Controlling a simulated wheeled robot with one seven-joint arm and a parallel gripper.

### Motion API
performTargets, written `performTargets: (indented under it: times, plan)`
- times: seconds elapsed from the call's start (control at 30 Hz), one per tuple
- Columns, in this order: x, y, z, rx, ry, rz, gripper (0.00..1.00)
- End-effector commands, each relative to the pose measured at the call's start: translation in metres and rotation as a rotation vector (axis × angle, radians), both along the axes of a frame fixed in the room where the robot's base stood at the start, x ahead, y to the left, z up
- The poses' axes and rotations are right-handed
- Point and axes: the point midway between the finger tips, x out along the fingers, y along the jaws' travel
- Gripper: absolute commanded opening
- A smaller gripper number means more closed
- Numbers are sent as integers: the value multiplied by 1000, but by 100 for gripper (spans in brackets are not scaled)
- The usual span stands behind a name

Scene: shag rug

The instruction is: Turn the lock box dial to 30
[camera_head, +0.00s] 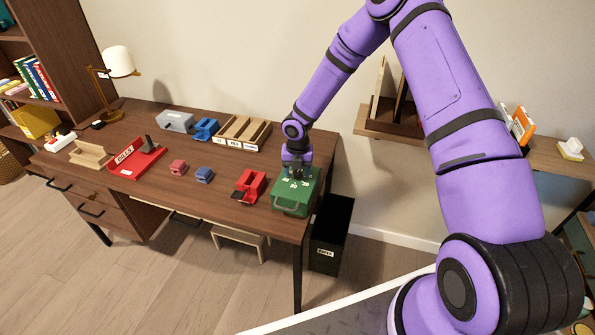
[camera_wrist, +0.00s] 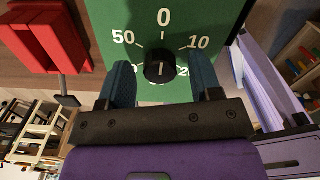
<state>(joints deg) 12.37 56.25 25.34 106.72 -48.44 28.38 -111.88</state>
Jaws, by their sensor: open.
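The green lock box (camera_head: 290,206) stands at the right end of the desk, with its dial face on top. In the wrist view the black dial knob (camera_wrist: 160,66) sits on the green face (camera_wrist: 112,22). Numbers 0, 50 and 10 show around it, and a partly covered 20. A short white mark on the knob appears to line up with 0. My gripper (camera_wrist: 162,80) is open, with one blue finger on each side of the knob and gaps between. In the head view my gripper (camera_head: 296,166) is just above the box. The dial's lower numbers are hidden.
A red stapler-like item (camera_head: 250,185) stands close left of the box and also shows in the wrist view (camera_wrist: 50,38). Small red (camera_head: 178,167) and blue (camera_head: 204,175) items lie farther left. A wooden sorter (camera_head: 243,133) is behind. A black bin (camera_head: 331,235) stands below.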

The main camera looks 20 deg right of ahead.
Motion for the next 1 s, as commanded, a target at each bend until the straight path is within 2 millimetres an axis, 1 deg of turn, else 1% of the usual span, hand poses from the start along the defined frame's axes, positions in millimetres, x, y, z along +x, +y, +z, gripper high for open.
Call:
performTargets:
  times: [0.3,0.47,0.5,0.53,0.83,1.0]
  plan:
    - [0,0,-2,0,0,0,58]
    - [0,0,-2,0,0,0,22]
    - [0,0,-2,0,0,-1,13]
    - [0,0,-2,0,0,-1,9]
    - [0,0,-2,0,0,-29,9]
    - [0,0,-2,-1,0,-106,9]
